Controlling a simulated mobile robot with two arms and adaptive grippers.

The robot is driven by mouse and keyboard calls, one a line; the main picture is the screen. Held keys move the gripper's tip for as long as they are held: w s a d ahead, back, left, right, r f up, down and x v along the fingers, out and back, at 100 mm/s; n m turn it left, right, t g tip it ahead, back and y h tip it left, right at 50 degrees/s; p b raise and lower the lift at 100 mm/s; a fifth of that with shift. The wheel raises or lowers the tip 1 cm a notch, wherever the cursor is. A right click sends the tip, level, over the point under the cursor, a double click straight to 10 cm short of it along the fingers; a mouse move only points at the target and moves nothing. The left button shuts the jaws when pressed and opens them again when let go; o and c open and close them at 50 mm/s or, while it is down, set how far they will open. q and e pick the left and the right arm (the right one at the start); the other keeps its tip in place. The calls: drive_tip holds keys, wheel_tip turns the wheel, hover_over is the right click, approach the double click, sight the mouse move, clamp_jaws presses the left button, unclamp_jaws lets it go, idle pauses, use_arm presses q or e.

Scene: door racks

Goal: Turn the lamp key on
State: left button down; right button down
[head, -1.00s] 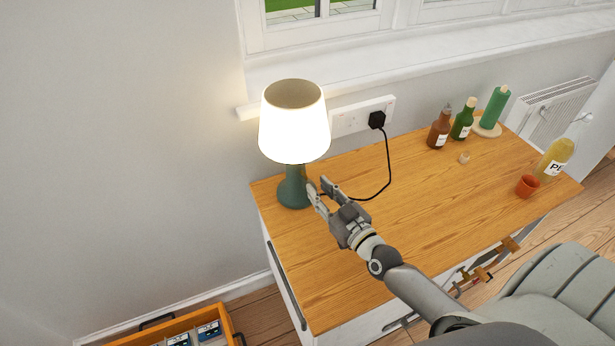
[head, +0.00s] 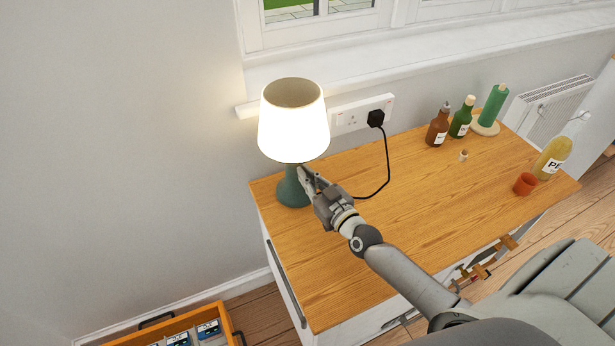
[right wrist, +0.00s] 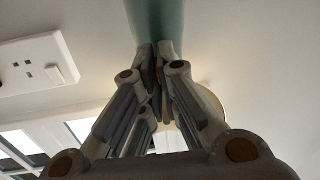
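The lamp has a glowing white shade (head: 293,135) and a dark green base (head: 289,190), and stands at the left end of the wooden cabinet top. My right gripper (head: 305,173) is at the right side of the lamp's stem, just below the shade. In the right wrist view its fingertips (right wrist: 158,48) are close together against the green lamp stem (right wrist: 154,20). A small brownish bit shows between the fingers and looks like the lamp key; most of it is hidden. My left gripper is not in view.
A wall socket (head: 350,117) with a black plug (head: 376,118) and cord is behind the lamp. Bottles (head: 438,127), a cork (head: 463,155) and an orange cup (head: 525,184) stand at the right. The middle of the cabinet top (head: 415,195) is clear.

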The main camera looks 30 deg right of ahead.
drive_tip(key=shift+m, duration=0.8)
drive_tip(key=c, duration=2.1)
unclamp_jaws()
drive_tip(key=o, duration=0.4)
